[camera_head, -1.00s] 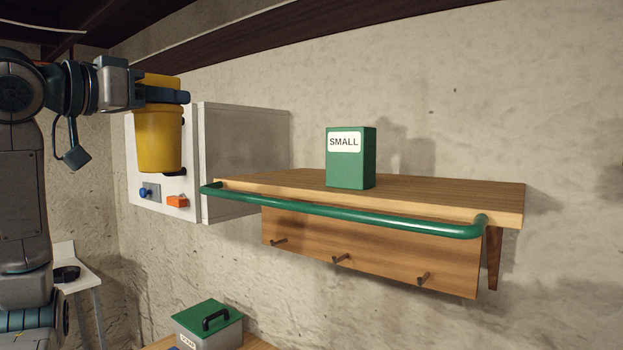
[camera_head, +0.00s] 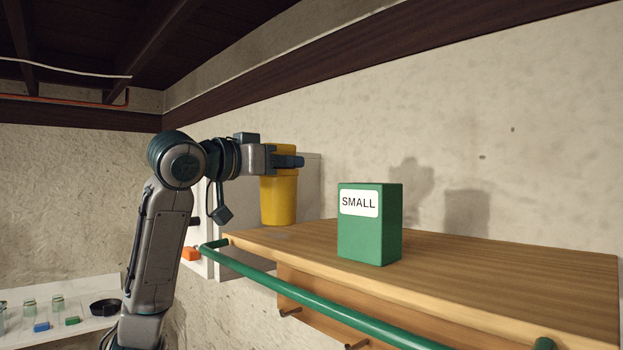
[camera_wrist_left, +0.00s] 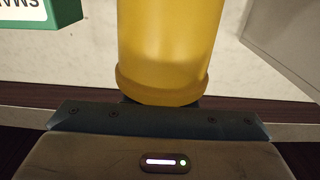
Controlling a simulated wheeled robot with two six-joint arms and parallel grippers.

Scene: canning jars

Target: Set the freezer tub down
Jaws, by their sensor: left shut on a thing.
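The yellow freezer tub (camera_head: 278,198) is upright at the left end of the wooden wall shelf (camera_head: 480,277). My left gripper (camera_head: 285,161) is shut on it near its top. The tub's base appears at the level of the shelf's far left edge; I cannot tell whether it touches the wood. In the left wrist view the tub (camera_wrist_left: 170,45) fills the middle, in front of the gripper body. My right gripper is not in view.
A green box marked SMALL (camera_head: 370,232) stands on the shelf, right of the tub. A green rail (camera_head: 300,295) runs along the shelf's front edge. A white cabinet (camera_head: 309,188) is behind the tub. Shelf right of the box is clear.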

